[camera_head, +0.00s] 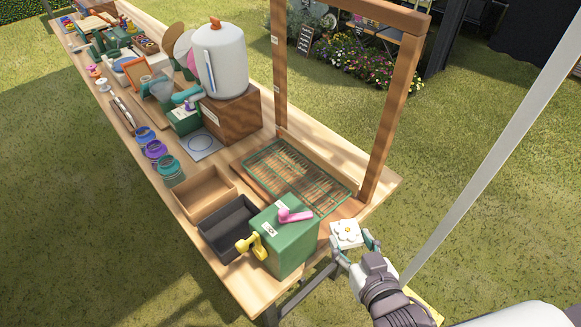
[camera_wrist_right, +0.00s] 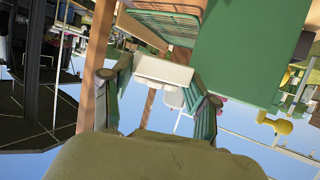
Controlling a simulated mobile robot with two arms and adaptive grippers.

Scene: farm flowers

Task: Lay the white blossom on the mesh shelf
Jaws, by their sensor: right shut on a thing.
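The white blossom (camera_head: 346,232) shows as a pale flower with a yellow centre on a white square piece. My right gripper (camera_head: 355,246) is shut on this piece, off the table's near right corner. In the right wrist view the white piece (camera_wrist_right: 162,71) sits between the two fingers (camera_wrist_right: 158,88). The mesh shelf (camera_head: 290,172), a green wire grid over a wooden base, lies on the table beyond the green box, up and left of the blossom. Its underside or edge shows at the top of the wrist view (camera_wrist_right: 165,20). My left gripper is not in view.
A green box (camera_head: 285,238) with pink and yellow handles stands between the gripper and the trays. A wooden frame post (camera_head: 392,120) rises beside the mesh. A black tray (camera_head: 230,225) and a wooden tray (camera_head: 203,192) lie left. The mesh looks clear.

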